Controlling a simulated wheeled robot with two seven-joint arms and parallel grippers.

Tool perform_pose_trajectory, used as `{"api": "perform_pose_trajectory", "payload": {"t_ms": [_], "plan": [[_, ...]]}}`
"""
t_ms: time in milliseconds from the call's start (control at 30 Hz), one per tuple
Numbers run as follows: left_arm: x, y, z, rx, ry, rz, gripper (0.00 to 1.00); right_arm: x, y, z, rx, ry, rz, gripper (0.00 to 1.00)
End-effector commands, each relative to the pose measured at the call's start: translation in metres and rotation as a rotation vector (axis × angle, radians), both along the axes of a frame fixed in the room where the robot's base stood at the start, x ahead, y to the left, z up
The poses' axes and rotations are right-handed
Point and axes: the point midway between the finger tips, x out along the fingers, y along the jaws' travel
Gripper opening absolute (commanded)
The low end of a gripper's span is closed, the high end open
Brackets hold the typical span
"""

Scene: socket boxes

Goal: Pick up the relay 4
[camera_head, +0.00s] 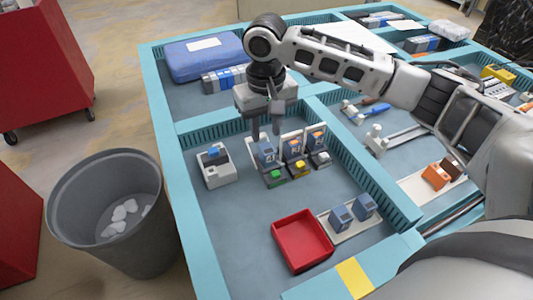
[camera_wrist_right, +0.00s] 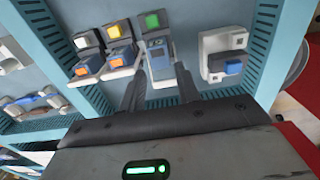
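The blue-grey relay (camera_head: 266,154) appears to bear a "4" and stands in a socket with a green block (camera_head: 275,174) at its front. It also shows in the wrist view (camera_wrist_right: 160,66). My right gripper (camera_head: 266,134) is just above it, pointing down, with its fingers apart. In the wrist view the fingers (camera_wrist_right: 159,88) lie to either side of the relay's near end, with visible gaps; contact cannot be seen. My left gripper is out of view.
A white socket box (camera_head: 216,176) with a blue part stands left of the row. A red tray (camera_head: 302,241) and two blue relays (camera_head: 341,217) (camera_head: 364,206) are nearer. Teal walls (camera_head: 192,225) bound the compartment. A grey bin (camera_head: 111,212) stands outside; the floor left of the tray is clear.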

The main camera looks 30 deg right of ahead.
Motion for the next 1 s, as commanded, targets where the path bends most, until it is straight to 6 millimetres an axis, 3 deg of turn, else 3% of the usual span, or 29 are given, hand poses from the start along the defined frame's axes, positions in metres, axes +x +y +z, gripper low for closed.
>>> {"api": "perform_pose_trajectory", "payload": {"t_ms": [267,600,867,1000], "plan": [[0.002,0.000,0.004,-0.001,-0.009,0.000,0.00,-0.001,-0.001,-0.022,-0.001,0.000,0.000,0.33],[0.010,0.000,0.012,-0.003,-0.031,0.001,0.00,-0.005,-0.002,-0.067,-0.001,0.001,0.001,0.33],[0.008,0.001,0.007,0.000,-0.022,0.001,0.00,-0.004,-0.001,-0.069,0.000,-0.002,0.001,0.33],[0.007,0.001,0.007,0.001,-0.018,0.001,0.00,-0.004,-0.001,-0.069,0.000,-0.002,0.001,0.00]]}}
